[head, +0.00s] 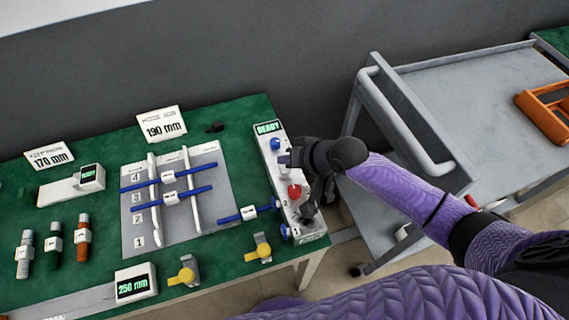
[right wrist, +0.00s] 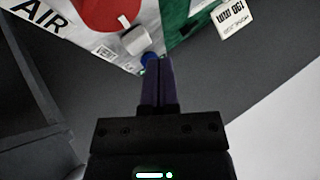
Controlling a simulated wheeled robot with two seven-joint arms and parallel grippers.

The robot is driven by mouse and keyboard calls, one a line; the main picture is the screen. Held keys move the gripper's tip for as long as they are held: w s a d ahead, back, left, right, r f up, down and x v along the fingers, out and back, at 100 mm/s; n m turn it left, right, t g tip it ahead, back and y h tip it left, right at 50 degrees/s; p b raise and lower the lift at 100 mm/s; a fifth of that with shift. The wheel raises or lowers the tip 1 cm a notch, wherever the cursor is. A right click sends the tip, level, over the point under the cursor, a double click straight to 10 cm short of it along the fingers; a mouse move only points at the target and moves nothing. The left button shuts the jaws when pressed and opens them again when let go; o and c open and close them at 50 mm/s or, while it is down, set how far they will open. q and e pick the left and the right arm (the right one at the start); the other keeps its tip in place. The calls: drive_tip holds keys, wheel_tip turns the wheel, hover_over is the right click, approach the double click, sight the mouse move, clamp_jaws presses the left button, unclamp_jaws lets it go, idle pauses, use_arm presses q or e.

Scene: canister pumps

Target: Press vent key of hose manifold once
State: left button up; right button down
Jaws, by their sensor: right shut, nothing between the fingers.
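The hose manifold (head: 306,234) is a narrow pale box at the right end of the green table, with a lit READY display (head: 267,128) at its far end. A blue key (head: 275,144) shows near that display, and a red knob (head: 294,191) sits farther down. My right gripper (head: 287,159) is shut and empty over the manifold, close to the blue key. My left gripper is not in view.
A grey rack (head: 215,228) holding blue rods stands left of the manifold. Yellow-handled valves (head: 262,248) sit at the table's front. A grey cart (head: 460,90) with an orange tray (head: 545,112) stands to the right. A grey wall is behind.

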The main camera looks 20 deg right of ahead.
drive_tip(key=shift+f, duration=0.15)
idle(0.7)
drive_tip(key=shift+f, duration=0.3)
drive_tip(key=shift+f+b, duration=0.35)
drive_tip(key=shift+f, duration=0.1)
idle(0.5)
idle(0.3)
drive_tip(key=shift+r+p, duration=0.9)
drive_tip(key=shift+p, duration=0.1)
wheel_tip(320, 180, up, 5)
drive_tip(key=p, duration=0.5)
drive_tip(key=shift+r, duration=0.1)
